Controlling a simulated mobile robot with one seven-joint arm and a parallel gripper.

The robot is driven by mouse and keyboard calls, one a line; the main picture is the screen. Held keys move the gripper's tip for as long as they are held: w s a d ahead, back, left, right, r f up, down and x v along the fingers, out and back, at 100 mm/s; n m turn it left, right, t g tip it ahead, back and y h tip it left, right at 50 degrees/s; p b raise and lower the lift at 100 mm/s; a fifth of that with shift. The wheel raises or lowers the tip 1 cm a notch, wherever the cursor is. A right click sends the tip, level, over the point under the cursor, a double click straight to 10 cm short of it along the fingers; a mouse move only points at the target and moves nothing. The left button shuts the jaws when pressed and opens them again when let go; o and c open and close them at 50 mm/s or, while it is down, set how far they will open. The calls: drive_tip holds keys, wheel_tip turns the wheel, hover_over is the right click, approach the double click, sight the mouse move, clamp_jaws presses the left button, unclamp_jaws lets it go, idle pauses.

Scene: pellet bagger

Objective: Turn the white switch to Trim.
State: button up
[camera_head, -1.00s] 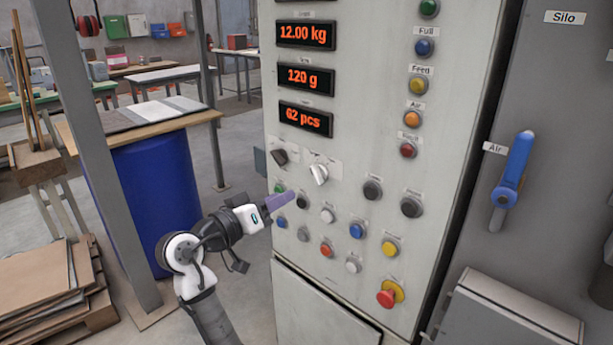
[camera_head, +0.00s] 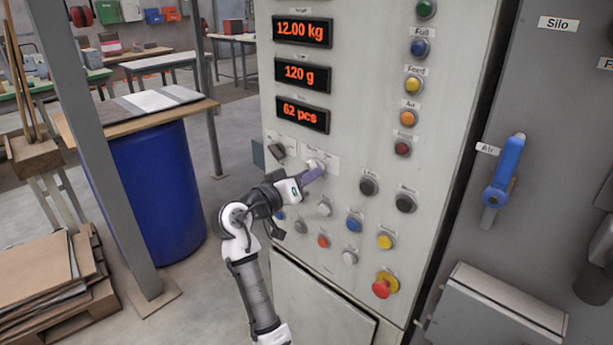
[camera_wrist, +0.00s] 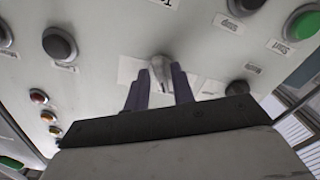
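The white switch (camera_head: 317,164) is on the control panel, below the three red displays, and my gripper partly hides it in the head view. In the wrist view the white switch (camera_wrist: 161,68) shows between the tips of my two purple fingers. My gripper (camera_wrist: 159,84) is open, with one finger on each side of the switch. I cannot tell whether either finger touches it. In the head view my gripper (camera_head: 316,174) reaches the switch from the lower left. The switch's label is too small to read.
A black switch (camera_head: 277,151) sits just left of the white one. Dark round buttons (camera_head: 369,186) are to the right, and several coloured buttons lie below. A red emergency knob (camera_head: 382,287) is lower down. A blue Air lever (camera_head: 506,170) is on the cabinet at right.

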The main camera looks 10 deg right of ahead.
clamp_jaws()
drive_tip(key=shift+f+m+b, duration=0.15)
drive_tip(key=shift+m+b, duration=0.15)
drive_tip(key=shift+b, duration=0.3)
drive_tip(key=shift+w+a+m+b, duration=0.1)
drive_tip(key=shift+w+m+b, duration=0.05)
drive_tip(key=shift+m+b, duration=3.05)
drive_tip(key=shift+w+a+m+b, duration=0.1)
drive_tip(key=shift+m+b, duration=2.4)
drive_tip(key=shift+b, duration=1.35)
drive_tip(key=shift+r, duration=0.2)
drive_tip(key=shift+o, duration=1.3)
unclamp_jaws()
